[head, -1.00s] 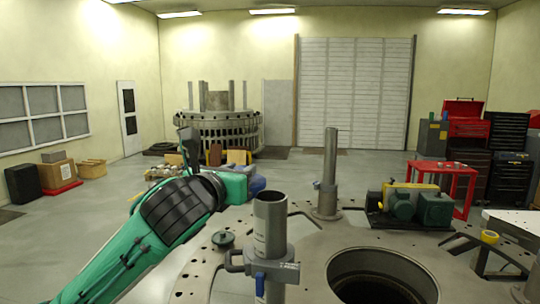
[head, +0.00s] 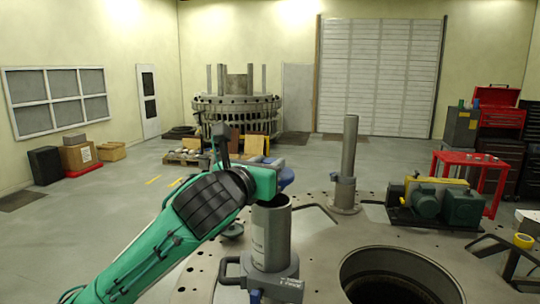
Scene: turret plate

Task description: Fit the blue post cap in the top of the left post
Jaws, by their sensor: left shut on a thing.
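The left post (head: 270,235) is a grey upright tube with an open top, clamped in a bracket with a side handle, near the front of the plate. My left gripper (head: 268,184) is at the end of the green arm, just above and behind the post's rim. Its fingers are mostly hidden by my wrist. The blue post cap (head: 287,177) shows partly past the wrist, held in the left gripper, apart from and slightly above the post's top. The hold itself is hidden. My right gripper is not in view.
A second grey post (head: 348,160) stands farther back on the turret plate (head: 322,262). A large round hole (head: 400,280) opens at the right front. A green motor unit (head: 440,200) and a red table (head: 470,162) stand to the right.

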